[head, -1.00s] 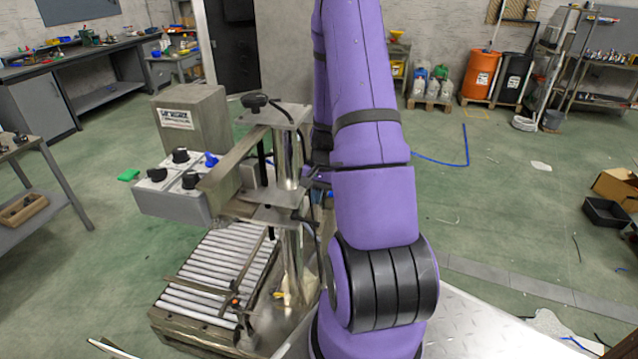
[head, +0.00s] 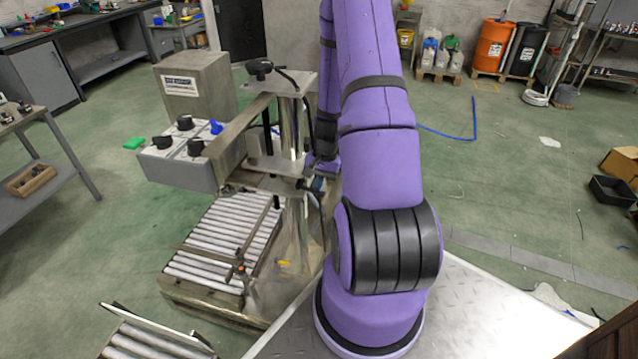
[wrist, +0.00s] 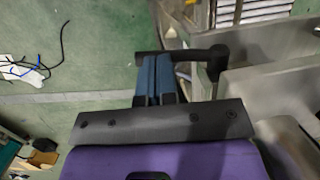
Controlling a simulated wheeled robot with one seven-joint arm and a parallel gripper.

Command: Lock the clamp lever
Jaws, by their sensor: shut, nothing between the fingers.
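In the wrist view, a black lever handle (wrist: 190,56) runs across just beyond my gripper and ends in a rounded end at the right. My gripper (wrist: 157,72) has blue fingers, shut with nothing between them. Its tips overlap the handle's left part in the picture; I cannot tell whether they touch it. In the head view, a dark lever (head: 315,185) shows at the machine's column, beside my arm. My gripper is mostly hidden there behind my arm.
The metal machine (head: 200,85) has a control box with black knobs (head: 180,165) and a roller conveyor (head: 225,235) below. Another roller section (head: 150,345) lies at the lower left. Grey metal plates (wrist: 270,75) fill the wrist view's right.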

